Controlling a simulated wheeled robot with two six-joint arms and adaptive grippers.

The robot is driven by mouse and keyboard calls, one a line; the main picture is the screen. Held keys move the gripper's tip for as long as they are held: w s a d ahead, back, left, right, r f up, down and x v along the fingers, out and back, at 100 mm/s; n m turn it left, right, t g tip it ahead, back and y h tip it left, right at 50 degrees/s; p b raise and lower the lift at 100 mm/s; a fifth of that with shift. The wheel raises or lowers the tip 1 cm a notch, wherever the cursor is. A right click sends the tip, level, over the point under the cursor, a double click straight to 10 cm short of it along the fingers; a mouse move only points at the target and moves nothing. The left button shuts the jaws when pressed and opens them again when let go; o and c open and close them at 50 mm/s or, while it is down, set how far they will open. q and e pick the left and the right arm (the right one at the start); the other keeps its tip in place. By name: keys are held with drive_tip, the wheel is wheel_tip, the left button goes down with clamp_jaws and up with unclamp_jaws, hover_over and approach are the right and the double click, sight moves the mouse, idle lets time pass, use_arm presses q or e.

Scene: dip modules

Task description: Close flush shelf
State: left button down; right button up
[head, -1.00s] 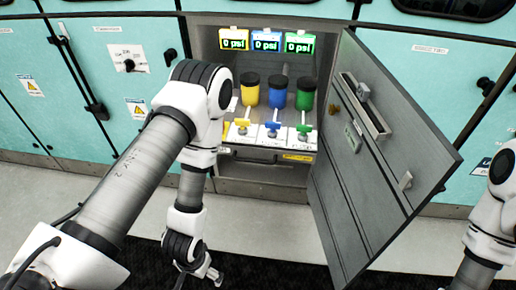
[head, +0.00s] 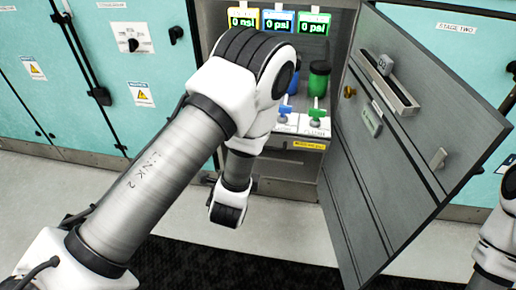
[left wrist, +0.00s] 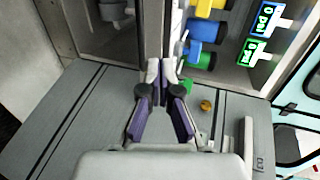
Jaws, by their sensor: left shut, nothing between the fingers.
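The flush shelf is an open grey cabinet compartment with colored canisters and valves on a white-topped shelf (head: 313,126). A green canister (head: 318,80) shows there, and my left arm hides most of the others. Its grey door (head: 400,150) stands wide open to the right. In the left wrist view, my left gripper (left wrist: 160,68) is shut and empty, in front of the door's inner face (left wrist: 70,125) and pointing toward the compartment. I cannot tell whether it touches the door. In the head view it is hidden. My right gripper is out of view.
Teal cabinets (head: 85,75) flank the compartment. The door's inner face carries a narrow tray (head: 388,88), a brass knob (head: 349,91) and a small handle (head: 438,158). Three psi displays (head: 314,23) hang above the canisters. The floor (head: 285,235) in front is clear.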

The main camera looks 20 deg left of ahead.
use_arm(q)
drive_tip(key=x, duration=0.4)
drive_tip(key=r+x, duration=0.1)
drive_tip(key=x, duration=0.8)
drive_tip(key=shift+w+a+r, duration=0.1)
drive_tip(key=shift+w+r, duration=0.05)
drive_tip(key=shift+w, duration=0.15)
drive_tip(key=shift+w+a, duration=0.1)
drive_tip(key=shift+w, duration=0.25)
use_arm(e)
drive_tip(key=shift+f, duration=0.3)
